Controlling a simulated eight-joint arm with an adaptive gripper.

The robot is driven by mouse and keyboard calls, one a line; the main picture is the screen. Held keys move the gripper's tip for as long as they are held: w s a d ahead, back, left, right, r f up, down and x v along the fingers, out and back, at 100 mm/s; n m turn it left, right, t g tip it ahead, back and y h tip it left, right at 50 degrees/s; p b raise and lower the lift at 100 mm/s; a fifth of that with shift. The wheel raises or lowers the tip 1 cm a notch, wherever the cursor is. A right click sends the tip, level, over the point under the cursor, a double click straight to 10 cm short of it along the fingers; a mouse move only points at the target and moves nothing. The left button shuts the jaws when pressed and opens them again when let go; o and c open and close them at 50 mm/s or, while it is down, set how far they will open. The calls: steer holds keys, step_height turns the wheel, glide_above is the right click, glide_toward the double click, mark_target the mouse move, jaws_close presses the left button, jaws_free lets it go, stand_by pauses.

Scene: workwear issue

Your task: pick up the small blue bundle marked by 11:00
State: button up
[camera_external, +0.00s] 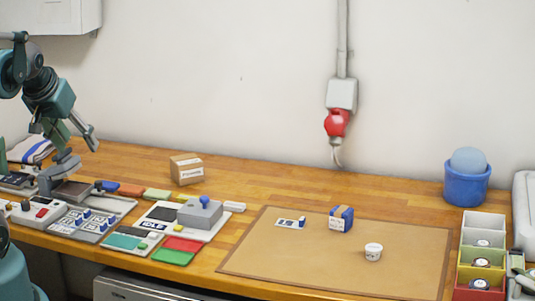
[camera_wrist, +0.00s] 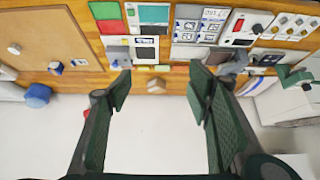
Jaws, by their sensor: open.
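A small blue bundle (camera_external: 345,214) with an orange-brown band and a white label stands on the brown mat (camera_external: 330,268), near its back edge. The label's writing is too small to read. The bundle also shows small in the wrist view (camera_wrist: 55,67), at the left. My gripper (camera_external: 66,136) is high above the left end of the bench in the external view, far from the bundle. In the wrist view my gripper (camera_wrist: 160,83) has its two fingers spread wide with nothing between them.
A white card (camera_external: 290,222) lies left of the bundle, and a white tub (camera_external: 373,252) stands to its front right. Control panels, a joystick box (camera_external: 200,214) and a carton (camera_external: 187,169) fill the left. Stacked bins (camera_external: 484,222) and a blue bucket (camera_external: 467,183) stand at right.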

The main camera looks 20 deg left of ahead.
steer(key=shift+w, duration=0.1)
steer(key=w+d+r+m+g+h+b, duration=0.15)
steer(key=w+d+m, duration=0.35)
steer(key=w+d, duration=0.75)
steer(key=w+d+m+g+h, duration=0.2)
steer(key=w+d+m, duration=0.3)
steer(key=w+d, duration=0.75)
steer(key=w+d+f+m+g, duration=0.1)
steer(key=w+d+f+m, duration=0.2)
steer(key=w+d+f, duration=0.2)
steer(key=w+d+f+m+g+b, duration=0.1)
steer(key=w+d+f+m, duration=0.3)
steer(key=d+f, duration=0.7)
steer(key=w+d+f+m+g, duration=0.2)
steer(key=w+d+f, duration=0.5)
steer(key=d, duration=0.5)
steer(key=shift+w+f+m+g+h+b, duration=0.25)
steer(key=shift+f+m+g+h+b, duration=0.15)
steer(key=shift+f+m, duration=0.3)
